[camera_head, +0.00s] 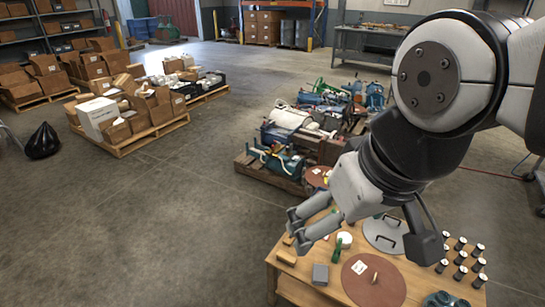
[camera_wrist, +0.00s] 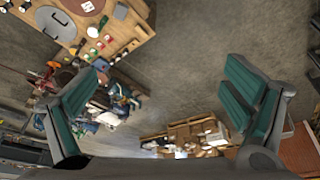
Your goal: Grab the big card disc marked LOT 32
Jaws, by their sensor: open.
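A big brown disc (camera_head: 373,284) lies flat on the wooden table in the head view. It has a white label and a small wooden grip near its middle. The label's text is too small to read. In the wrist view a brown disc (camera_wrist: 72,4) with a white label shows at the top left edge, partly cut off. A grey disc (camera_head: 385,226) with black handles lies behind it, partly hidden by my arm. Another reddish-brown disc (camera_head: 317,179) lies farther back, beyond the table. My gripper (camera_head: 298,228) is open and empty, above the table's left side, apart from the discs.
On the wooden table (camera_head: 303,292) stand several black-and-white cylinders (camera_head: 461,258), a white roll (camera_head: 344,240), a green item (camera_head: 336,251) and a grey block (camera_head: 320,274). Loaded pallets (camera_head: 150,136) stand behind. Floor left of the table is clear; a black bag (camera_head: 42,143) lies far left.

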